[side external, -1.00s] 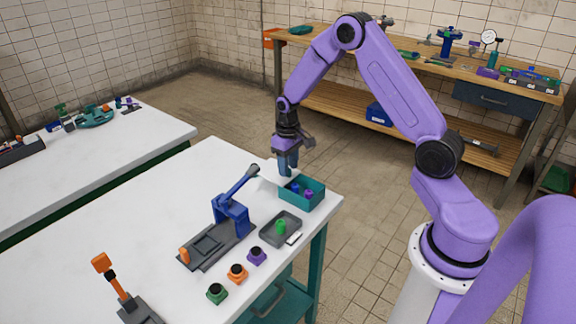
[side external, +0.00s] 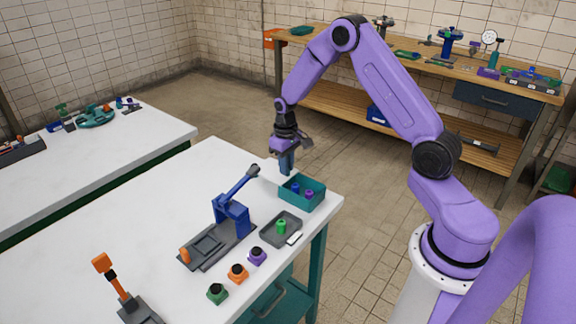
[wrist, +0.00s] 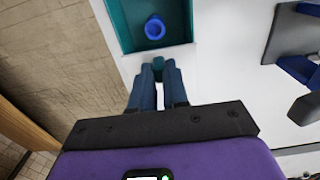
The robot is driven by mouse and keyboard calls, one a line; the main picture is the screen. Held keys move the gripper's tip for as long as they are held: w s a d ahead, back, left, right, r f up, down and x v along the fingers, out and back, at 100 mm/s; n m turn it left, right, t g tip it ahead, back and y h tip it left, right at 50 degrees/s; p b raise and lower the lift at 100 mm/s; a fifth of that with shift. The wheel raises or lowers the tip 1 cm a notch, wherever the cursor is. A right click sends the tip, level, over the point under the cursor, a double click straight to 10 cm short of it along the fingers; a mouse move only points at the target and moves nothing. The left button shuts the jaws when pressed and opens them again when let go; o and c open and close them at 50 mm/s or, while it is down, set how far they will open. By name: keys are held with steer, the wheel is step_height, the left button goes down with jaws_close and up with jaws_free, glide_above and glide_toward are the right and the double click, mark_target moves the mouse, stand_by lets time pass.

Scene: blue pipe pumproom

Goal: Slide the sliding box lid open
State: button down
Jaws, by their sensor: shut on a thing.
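The open-topped teal box (side external: 313,199) stands at the table's far right corner, with a blue piece (side external: 295,188) and a purple piece (side external: 309,194) inside. The blue piece also shows in the wrist view (wrist: 154,27). A pale lid (wrist: 128,62) lies off the box's near side in the wrist view, leaving much of the inside uncovered. It is hard to tell from the white table. My gripper (side external: 286,173) is at the box's far left end, fingers pointing down. In the wrist view its blue fingers are shut on a small teal knob (wrist: 158,65) on the lid.
A blue lever press (side external: 232,215) stands left of the box. A grey tray (side external: 281,230) with a green piece sits in front, beside green, orange and purple round pieces (side external: 238,272). The table's right edge is close to the box.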

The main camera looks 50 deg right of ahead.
steer(key=shift+w, duration=0.25)
steer(key=c, duration=1.1)
jaws_free()
steer(key=shift+r, duration=0.1)
step_height(320, 180, up, 17)
steer(key=shift+s+r, duration=0.1)
steer(key=shift+r, duration=0.05)
steer(key=shift+a, duration=0.1)
